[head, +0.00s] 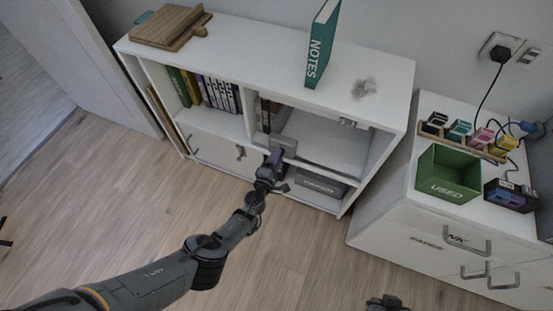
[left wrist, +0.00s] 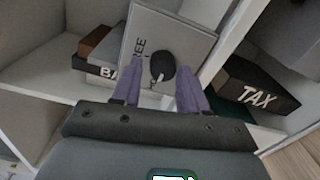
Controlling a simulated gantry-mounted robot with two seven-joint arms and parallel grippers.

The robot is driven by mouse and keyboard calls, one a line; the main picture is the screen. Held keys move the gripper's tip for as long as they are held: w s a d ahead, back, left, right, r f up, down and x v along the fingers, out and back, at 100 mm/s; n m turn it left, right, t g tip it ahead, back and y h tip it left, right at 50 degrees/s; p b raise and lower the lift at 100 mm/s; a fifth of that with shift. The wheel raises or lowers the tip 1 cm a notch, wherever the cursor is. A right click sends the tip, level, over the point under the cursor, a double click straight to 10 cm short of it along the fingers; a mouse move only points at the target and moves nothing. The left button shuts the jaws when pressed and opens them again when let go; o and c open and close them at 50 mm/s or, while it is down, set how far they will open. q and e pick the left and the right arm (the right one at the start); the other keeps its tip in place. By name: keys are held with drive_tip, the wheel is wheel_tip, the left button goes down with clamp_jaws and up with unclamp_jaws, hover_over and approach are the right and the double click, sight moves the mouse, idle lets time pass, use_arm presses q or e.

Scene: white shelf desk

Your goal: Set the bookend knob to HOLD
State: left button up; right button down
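The bookend (left wrist: 192,45) is a light grey panel in the shelf; in the head view it is a grey block (head: 284,143) just beyond my left gripper. Its dark rounded knob (left wrist: 162,66) is in the left wrist view, with the letters "REE" beside it, partly hidden. My left gripper (head: 276,160) is at the shelf front, facing the bookend. In the left wrist view its purple fingers (left wrist: 157,88) are apart, with the knob between and a little beyond the tips; contact is not clear. My right gripper (head: 388,303) shows only partly at the bottom edge.
A black "TAX" book (left wrist: 250,88) lies right of the fingers. Dark and brown books (left wrist: 93,48) lie left. The white shelf (head: 232,122) has boards and dividers close around the gripper. A green "NOTES" book (head: 322,45) stands on top. Open floor lies in front.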

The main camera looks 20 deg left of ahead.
use_arm(q)
drive_tip(key=shift+o, duration=1)
drive_tip(key=shift+f, duration=0.1)
drive_tip(key=shift+s, duration=0.15)
drive_tip(key=s+p, duration=0.6)
drive_tip(key=s, duration=0.4)
drive_tip(key=shift+s+a+r, duration=0.15)
drive_tip(key=shift+s+r, duration=0.05)
drive_tip(key=shift+s, duration=0.15)
